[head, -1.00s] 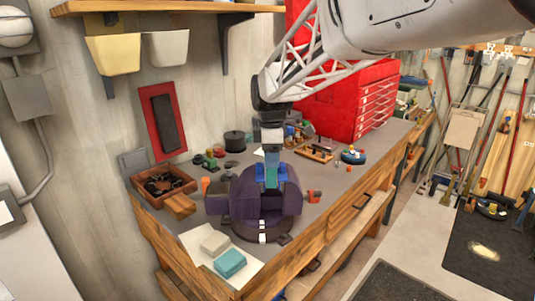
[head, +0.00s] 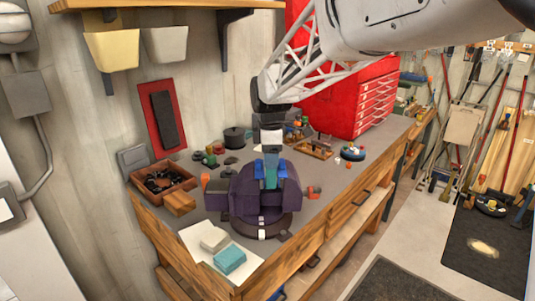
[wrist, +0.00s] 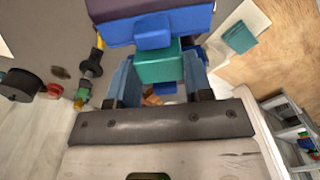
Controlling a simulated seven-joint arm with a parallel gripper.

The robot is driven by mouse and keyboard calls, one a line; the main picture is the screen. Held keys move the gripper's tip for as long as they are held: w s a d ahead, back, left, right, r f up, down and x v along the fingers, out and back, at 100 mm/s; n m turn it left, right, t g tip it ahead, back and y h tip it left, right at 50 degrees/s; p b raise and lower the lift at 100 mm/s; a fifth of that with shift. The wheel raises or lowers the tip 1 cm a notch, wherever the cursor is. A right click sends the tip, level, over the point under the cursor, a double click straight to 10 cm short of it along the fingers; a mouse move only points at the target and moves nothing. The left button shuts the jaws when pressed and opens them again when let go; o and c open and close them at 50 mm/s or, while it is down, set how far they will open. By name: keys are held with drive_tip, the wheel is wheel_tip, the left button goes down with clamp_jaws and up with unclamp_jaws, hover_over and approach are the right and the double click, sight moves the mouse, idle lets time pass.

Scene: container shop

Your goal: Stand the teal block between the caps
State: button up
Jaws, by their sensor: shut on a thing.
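The teal block (head: 271,177) is upright in my gripper (head: 271,161). It also shows in the wrist view (wrist: 157,64), between two blue-grey fingers (wrist: 158,80). In the head view it is over the gap of a purple vise (head: 240,196), with one blue cap (head: 257,171) to its left and another (head: 283,171) to its right. In the wrist view a blue cap (wrist: 185,20) on the purple jaw lies against or just beyond the block's far edge; I cannot tell if they touch. The block's lower end is hidden, so its seating cannot be told.
A wooden tray (head: 148,195) is at left, a red tool chest (head: 355,105) behind.

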drive_tip(key=shift+f, duration=0.2)
idle(0.3)
drive_tip(key=o, duration=1.3)
drive_tip(key=shift+c, duration=0.2)
drive_tip(key=shift+r, duration=3)
